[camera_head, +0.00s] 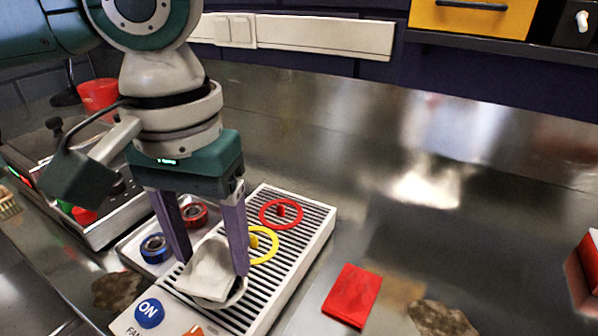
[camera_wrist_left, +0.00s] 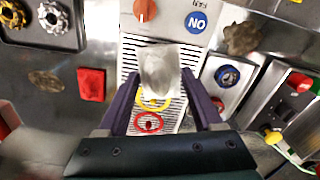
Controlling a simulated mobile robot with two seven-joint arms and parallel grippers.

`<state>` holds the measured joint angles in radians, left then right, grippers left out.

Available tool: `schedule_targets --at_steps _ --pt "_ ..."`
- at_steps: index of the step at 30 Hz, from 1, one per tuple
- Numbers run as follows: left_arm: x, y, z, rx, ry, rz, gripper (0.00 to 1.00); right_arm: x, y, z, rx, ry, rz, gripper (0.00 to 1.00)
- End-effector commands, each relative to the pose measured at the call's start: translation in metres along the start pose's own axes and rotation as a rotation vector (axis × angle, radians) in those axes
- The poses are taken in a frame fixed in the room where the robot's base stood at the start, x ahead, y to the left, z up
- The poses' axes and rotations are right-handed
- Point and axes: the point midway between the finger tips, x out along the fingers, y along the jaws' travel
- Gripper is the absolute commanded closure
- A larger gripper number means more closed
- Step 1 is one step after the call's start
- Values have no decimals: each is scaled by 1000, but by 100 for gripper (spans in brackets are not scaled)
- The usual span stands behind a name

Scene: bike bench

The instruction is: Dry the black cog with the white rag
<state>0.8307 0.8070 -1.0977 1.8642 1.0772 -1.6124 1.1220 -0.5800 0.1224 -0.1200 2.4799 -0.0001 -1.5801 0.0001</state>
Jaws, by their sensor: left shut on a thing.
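The white rag (camera_head: 208,272) is bunched between the purple fingers of my left gripper (camera_head: 207,270), low over the front part of the slatted drying rack (camera_head: 318,222). The rag also shows between the fingertips in the left wrist view (camera_wrist_left: 160,72). My left gripper is shut on it. A pale rounded rim shows just below the rag, and I cannot tell whether it belongs to the rag or the rack. I cannot make out the black cog; the rag hides part of the rack beneath it. My right gripper is not in view.
The rack carries a yellow ring (camera_head: 264,245), a red ring (camera_head: 281,212) and a blue ON button (camera_head: 149,313). Blue (camera_head: 156,248) and red (camera_head: 195,214) round parts sit left of it. A red cloth (camera_head: 352,295) lies right. The metal bench behind is clear.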

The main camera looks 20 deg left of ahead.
Motion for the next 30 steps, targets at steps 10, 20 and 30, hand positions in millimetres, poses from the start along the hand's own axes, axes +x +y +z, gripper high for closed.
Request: schedule_targets --at_steps 10,20,30 --pt "4 0 0 0 -1 0 85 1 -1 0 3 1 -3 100" --pt "9 0 0 0 -1 1 85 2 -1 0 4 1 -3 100" --pt "8 -8 -2 -2 -2 -1 85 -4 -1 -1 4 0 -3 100"
